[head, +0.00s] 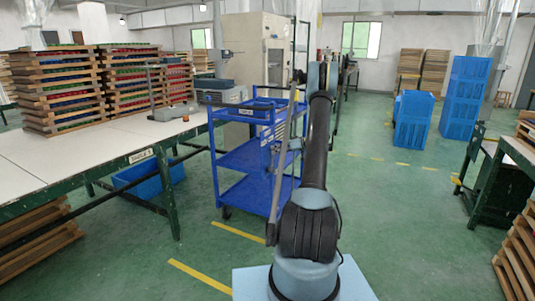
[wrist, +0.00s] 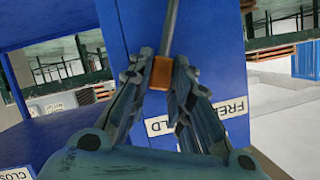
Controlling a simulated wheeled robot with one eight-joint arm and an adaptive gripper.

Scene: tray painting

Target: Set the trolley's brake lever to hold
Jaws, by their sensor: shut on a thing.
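The blue trolley (head: 240,157) stands mid-floor in the head view, partly behind my arm. In the wrist view its blue panel (wrist: 118,35) fills the middle. The brake lever is a thin grey rod (wrist: 171,25) with an orange block (wrist: 162,72) at its near end. My gripper (wrist: 161,76) is shut on that block, one finger on each side. A FREE label (wrist: 233,108) is right of the fingers. A second label (wrist: 168,127), partly hidden and ending in LD, shows between them. My arm hides the lever in the head view.
A long table (head: 120,142) with stacked wooden trays (head: 75,90) stands left of the trolley. Blue crates (head: 465,100) and a green-framed table (head: 490,180) are at right. Green floor (head: 395,220) is open between my arm and the right table.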

